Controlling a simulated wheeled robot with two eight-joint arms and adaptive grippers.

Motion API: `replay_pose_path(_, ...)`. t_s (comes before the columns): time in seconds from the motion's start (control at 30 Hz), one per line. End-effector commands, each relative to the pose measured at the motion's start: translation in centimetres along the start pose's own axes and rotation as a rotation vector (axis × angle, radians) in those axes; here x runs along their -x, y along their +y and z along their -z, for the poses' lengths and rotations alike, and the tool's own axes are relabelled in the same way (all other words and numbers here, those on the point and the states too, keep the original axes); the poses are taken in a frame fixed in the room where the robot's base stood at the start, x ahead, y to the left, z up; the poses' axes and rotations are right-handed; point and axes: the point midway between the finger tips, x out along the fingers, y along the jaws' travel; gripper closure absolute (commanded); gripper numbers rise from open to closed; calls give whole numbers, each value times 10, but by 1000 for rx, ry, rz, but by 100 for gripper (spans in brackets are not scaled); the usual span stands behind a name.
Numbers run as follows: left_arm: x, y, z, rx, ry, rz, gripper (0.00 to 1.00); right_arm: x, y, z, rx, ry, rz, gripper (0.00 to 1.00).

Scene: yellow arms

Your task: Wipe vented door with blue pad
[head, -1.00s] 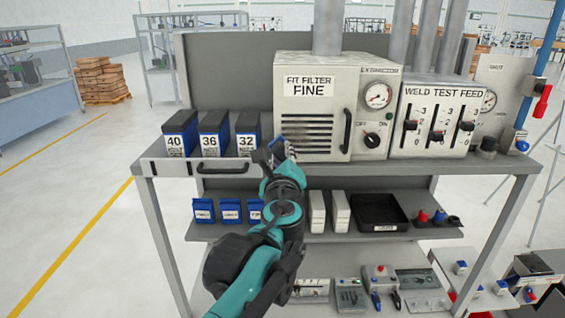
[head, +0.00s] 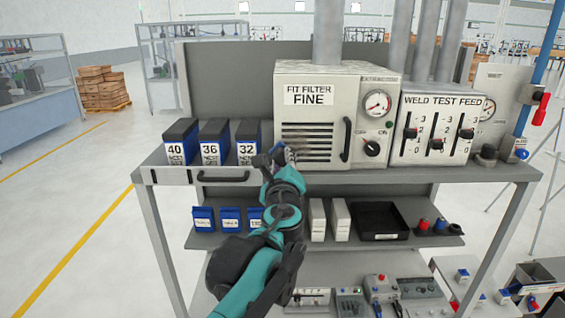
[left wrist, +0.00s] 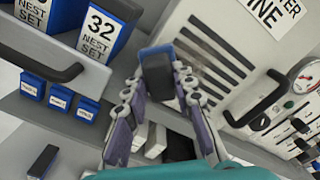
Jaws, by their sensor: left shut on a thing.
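The vented door (head: 315,117) is the pale front of the box labelled FIT FILTER FINE, with dark slots and a black handle (head: 346,140) at its right. Its slots (left wrist: 215,50) also show in the left wrist view. My left gripper (head: 281,158) is at the door's lower left. In the left wrist view the gripper (left wrist: 157,90) is shut on the blue pad (left wrist: 156,52), a dark block with a blue edge, beside the slots. I cannot tell whether the pad touches the door. My right gripper is not in view.
Blue-black boxes marked 40, 36 and 32 (head: 246,142) stand left of the door. A drawer handle (head: 222,178) juts below them. The WELD TEST FEED panel (head: 435,125) is at the right. A black tray (head: 381,221) and small blue bins (head: 230,218) sit on the lower shelf.

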Motion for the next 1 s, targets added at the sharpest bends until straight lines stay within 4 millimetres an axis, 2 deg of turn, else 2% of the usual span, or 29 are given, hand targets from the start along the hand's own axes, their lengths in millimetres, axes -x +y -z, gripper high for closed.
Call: replay_pose_path(1.0, -16, -4, 4, 0, 1, 1, 98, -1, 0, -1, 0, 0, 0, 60)
